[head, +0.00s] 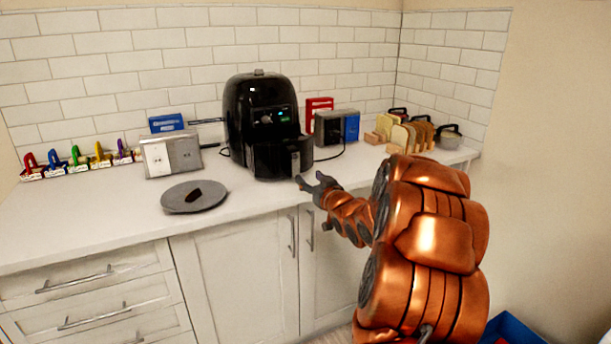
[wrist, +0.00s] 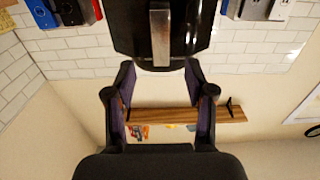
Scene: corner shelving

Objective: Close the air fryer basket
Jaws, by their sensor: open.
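The black air fryer (head: 262,105) stands on the counter against the tiled wall. Its basket (head: 272,160) juts out of the front, partly pulled out, with a grey handle (head: 295,161) on its face. My gripper (head: 311,181) is in front of the basket and a little below the handle, open and empty. In the wrist view, which looks upside down, the basket's dark front (wrist: 190,30) and the metallic handle (wrist: 160,36) lie just beyond the spread fingers of my gripper (wrist: 158,72). The fingers appear apart from the handle.
A grey plate (head: 180,205) with a dark piece of food lies left of the fryer. The counter directly before the basket is clear.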

